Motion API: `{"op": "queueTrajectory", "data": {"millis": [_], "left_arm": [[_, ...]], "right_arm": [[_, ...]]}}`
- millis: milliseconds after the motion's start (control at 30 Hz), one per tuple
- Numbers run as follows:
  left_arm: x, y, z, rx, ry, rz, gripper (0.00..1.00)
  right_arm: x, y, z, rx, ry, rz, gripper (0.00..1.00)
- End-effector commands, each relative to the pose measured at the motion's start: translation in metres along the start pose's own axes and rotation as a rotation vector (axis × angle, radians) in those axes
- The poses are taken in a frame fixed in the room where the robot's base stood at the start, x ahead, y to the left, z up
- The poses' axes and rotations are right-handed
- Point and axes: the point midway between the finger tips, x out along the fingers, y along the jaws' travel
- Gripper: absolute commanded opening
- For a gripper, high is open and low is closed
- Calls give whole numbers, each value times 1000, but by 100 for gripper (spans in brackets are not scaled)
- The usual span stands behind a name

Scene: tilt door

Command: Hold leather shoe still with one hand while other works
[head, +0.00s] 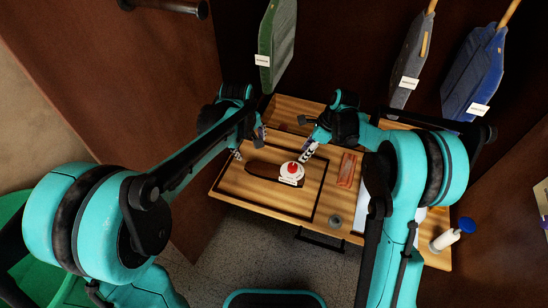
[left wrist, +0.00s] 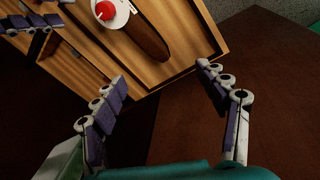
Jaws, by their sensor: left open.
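The dark brown leather shoe (head: 262,170) lies on the wooden table, long and flat-looking; it also shows in the left wrist view (left wrist: 147,38). A white round tin with a red top (head: 291,171) covers or stands at the shoe's right end; I cannot tell which. My left gripper (head: 250,146) is open and empty, above the table just beyond the shoe's left end. In the left wrist view its fingers (left wrist: 163,85) are wide apart with the shoe beyond them. My right gripper (head: 307,153) is close to the tin; whether it touches it is unclear.
The wooden table (head: 232,188) has a dark inlaid outline. A reddish flat block (head: 347,169) and a small grey cup (head: 335,221) are on its right part. A white bottle with a blue cap (head: 446,239) is at the right edge. Garments (head: 277,45) hang behind.

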Motion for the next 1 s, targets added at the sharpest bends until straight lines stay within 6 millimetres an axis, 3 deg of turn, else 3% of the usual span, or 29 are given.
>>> {"op": "queueTrajectory", "data": {"millis": [200,500,1000], "left_arm": [[70,42,1,-191,-53,-81,73],[154,70,14,-402,-83,-183,73],[217,66,26,-461,-86,-213,73]], "right_arm": [[0,0,0,0,0,0,34],[0,0,0,0,0,0,34],[0,0,0,0,0,0,34]]}}
